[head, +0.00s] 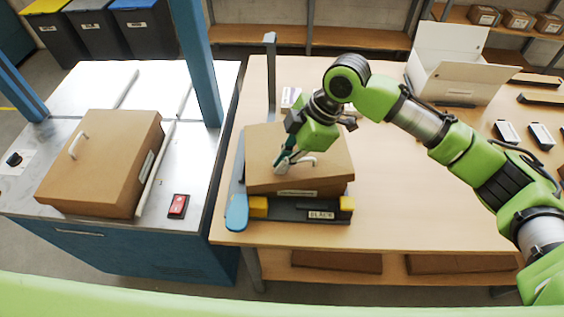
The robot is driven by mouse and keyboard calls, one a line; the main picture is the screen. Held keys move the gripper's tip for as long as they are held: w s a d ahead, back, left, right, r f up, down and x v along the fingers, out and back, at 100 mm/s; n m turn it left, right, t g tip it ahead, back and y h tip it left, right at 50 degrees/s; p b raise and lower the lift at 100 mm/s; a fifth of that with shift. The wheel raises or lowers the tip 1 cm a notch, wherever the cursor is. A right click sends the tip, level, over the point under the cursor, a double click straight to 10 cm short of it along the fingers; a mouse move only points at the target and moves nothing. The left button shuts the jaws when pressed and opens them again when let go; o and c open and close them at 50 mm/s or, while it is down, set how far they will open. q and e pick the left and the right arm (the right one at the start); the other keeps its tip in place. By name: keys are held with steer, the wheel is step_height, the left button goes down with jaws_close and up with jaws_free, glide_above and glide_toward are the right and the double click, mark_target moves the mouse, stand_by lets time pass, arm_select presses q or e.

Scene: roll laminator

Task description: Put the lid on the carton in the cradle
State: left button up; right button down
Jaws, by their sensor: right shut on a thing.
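A brown cardboard lid (325,148) with a white handle (305,161) is over the carton (325,189) in the cradle (290,211). The lid hides nearly all of the carton; only a strip shows below its front right edge. I cannot tell whether the lid is fully seated or slightly raised. The cradle is dark, with yellow corner blocks and a "BLACK" label. My right gripper (284,163) reaches down from above and is shut on the lid's handle. My left gripper is out of view.
Another brown box with a white handle (105,160) sits on the metal-topped bench at left, beside a small red device (178,206). An open white box (455,70) is at the back right. The wooden table's front right is clear.

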steer(key=shift+s+d+f+h, duration=0.15)
steer(key=shift+d+f, duration=0.2)
steer(key=shift+f, duration=0.3)
steer(key=shift+d+f+h, duration=0.15)
steer(key=shift+d+f, duration=0.2)
steer(key=shift+f, duration=0.25)
steer(key=c, duration=2.2)
jaws_free()
steer(key=shift+o, duration=0.2)
steer(key=shift+w+a+f, duration=0.15)
steer(key=shift+w+a, duration=0.05)
steer(key=shift+w, duration=0.1)
steer(key=shift+w+d, duration=0.2)
steer(key=shift+w, duration=0.1)
steer(key=shift+s+a+r, duration=0.15)
steer(key=shift+r, duration=0.1)
steer(key=o, duration=0.6)
steer(key=shift+o, duration=0.2)
steer(key=shift+a+r, duration=0.1)
steer(key=shift+r, duration=0.05)
